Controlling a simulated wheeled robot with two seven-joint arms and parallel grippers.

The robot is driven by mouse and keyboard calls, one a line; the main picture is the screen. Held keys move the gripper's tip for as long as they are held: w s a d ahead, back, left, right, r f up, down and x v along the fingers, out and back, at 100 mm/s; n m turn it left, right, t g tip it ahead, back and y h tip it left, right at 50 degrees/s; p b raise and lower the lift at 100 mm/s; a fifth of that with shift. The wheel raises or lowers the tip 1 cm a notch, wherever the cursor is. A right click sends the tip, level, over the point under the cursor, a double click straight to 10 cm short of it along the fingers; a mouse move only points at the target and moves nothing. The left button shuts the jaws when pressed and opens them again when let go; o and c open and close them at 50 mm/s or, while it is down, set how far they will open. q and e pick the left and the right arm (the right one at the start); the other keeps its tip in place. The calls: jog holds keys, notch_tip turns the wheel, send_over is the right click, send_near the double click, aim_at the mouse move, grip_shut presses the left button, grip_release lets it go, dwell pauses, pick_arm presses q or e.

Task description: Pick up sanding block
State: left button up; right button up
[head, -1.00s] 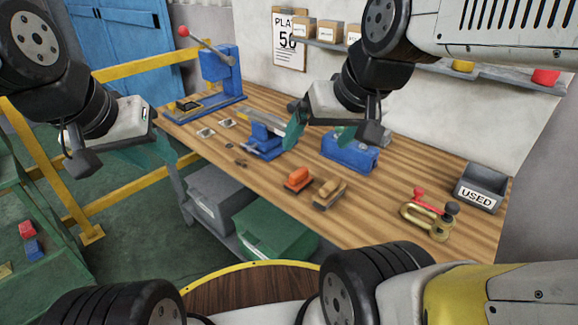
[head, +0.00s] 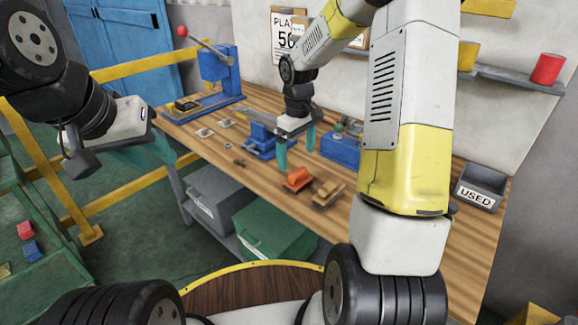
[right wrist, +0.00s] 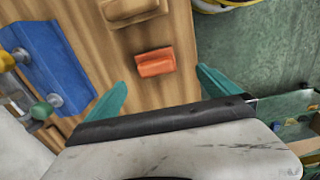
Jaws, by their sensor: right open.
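An orange block (head: 298,178), which looks like the sanding block, lies on the wooden workbench (head: 420,235). In the right wrist view the orange block (right wrist: 155,62) shows between my open, empty fingers. My right gripper (head: 296,158) points down above and just behind it, apart from it; it also shows in the right wrist view (right wrist: 161,78). A tan wooden block (head: 328,192) lies beside the orange one. My left gripper (head: 165,154) hangs at the bench's left end; its opening is hard to make out.
A blue vise (head: 262,142) stands left of the right gripper, and a blue box-like tool (head: 341,150) stands behind the blocks. A grey bin marked USED (head: 481,186) is at the right end. My right forearm covers part of the bench. The bench front is clear.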

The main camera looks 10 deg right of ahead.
aim_at(298, 171)
jog(key=shift+w+f, duration=0.2)
jog(key=shift+f, duration=0.3)
jog(key=shift+w+f, duration=0.15)
jog(key=shift+f, duration=0.3)
jog(key=f, duration=0.7)
jog(key=shift+w+d+f, duration=0.1)
jog(key=shift+d+f, duration=0.1)
jog(key=shift+d, duration=0.2)
jog(key=c, duration=1.8)
jog(key=shift+r, duration=0.9)
jog(key=shift+s+a+r, duration=0.1)
jog(key=shift+s+r, duration=0.1)
jog(key=shift+r, duration=0.85)
jog(key=s+a, duration=0.1)
jog(key=s, duration=0.4)
jog(key=s+a, duration=0.1)
jog(key=s, duration=0.4)
jog(key=s+a+r, duration=0.1)
jog(key=s+a, duration=0.1)
jog(key=s, duration=0.3)
jog(key=shift+a+r, duration=0.1)
